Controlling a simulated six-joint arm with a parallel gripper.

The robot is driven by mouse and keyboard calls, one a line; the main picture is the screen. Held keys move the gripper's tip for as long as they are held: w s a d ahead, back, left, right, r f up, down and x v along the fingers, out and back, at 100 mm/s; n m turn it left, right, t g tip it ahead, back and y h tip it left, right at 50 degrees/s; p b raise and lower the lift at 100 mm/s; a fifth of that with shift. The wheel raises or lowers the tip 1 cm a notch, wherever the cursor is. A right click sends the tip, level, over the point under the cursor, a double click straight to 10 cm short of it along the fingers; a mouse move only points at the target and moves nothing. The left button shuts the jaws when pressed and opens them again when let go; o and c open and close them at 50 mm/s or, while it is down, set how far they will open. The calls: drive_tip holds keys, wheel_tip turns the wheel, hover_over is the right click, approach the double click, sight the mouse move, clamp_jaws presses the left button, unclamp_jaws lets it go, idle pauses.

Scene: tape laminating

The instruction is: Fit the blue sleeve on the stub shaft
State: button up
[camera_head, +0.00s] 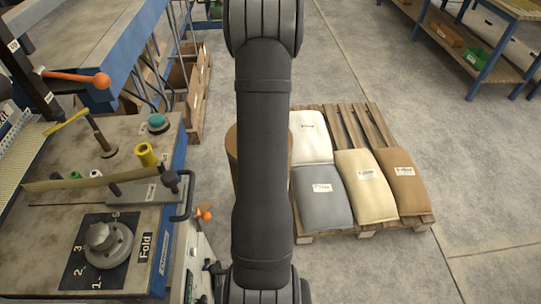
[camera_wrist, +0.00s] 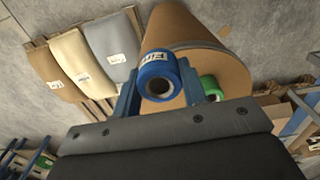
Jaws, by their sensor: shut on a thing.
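The blue sleeve (camera_wrist: 172,70) is a short ring with a white label and a grey-lined bore. My gripper (camera_wrist: 159,82) is shut on it, with a blue finger on either side, in the wrist view. The sleeve's bore faces the camera, and a large brown cylinder (camera_wrist: 190,28) lies behind it in that view. In the head view my arm hides the gripper and sleeve. I cannot tell for sure which part is the stub shaft; a dark upright post (camera_head: 101,138) stands on the machine top at the left of the head view.
The machine top (camera_head: 45,222) carries a yellow sleeve-like part (camera_head: 146,155), a teal knob (camera_head: 157,122), a long flat bar (camera_head: 85,180) and a dial (camera_head: 108,241). A pallet (camera_head: 365,125) with several sacks stands right of my arm. A green round part (camera_wrist: 211,86) shows beside the gripper.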

drive_tip(key=s+a+r+n, duration=0.15)
drive_tip(key=a+r, duration=0.35)
drive_tip(key=r, duration=0.5)
drive_tip(key=s+a+r, duration=0.3)
drive_tip(key=a+r, duration=0.2)
drive_tip(key=r, duration=0.4)
drive_tip(key=s+a+r, duration=0.2)
drive_tip(key=a+r, duration=0.3)
drive_tip(key=r, duration=0.5)
drive_tip(key=shift+n, duration=0.95)
drive_tip(key=s+a+r, duration=0.2)
drive_tip(key=a, duration=0.1)
drive_tip(key=s+a+r, duration=0.1)
drive_tip(key=a+r, duration=0.1)
drive_tip(key=a, duration=0.2)
drive_tip(key=s+a+r, duration=0.2)
drive_tip(key=a, duration=0.2)
drive_tip(key=shift+s+r, duration=0.3)
drive_tip(key=shift+r, duration=0.1)
wheel_tip(320, 180, up, 6)
drive_tip(key=n, duration=0.2)
hover_over(98, 134)
drive_tip(key=shift+w+a+f, duration=0.2)
drive_tip(key=shift+w+a, duration=0.05)
drive_tip(key=shift+w, duration=0.1)
drive_tip(key=shift+f, duration=4.6)
drive_tip(key=o, duration=1.1)
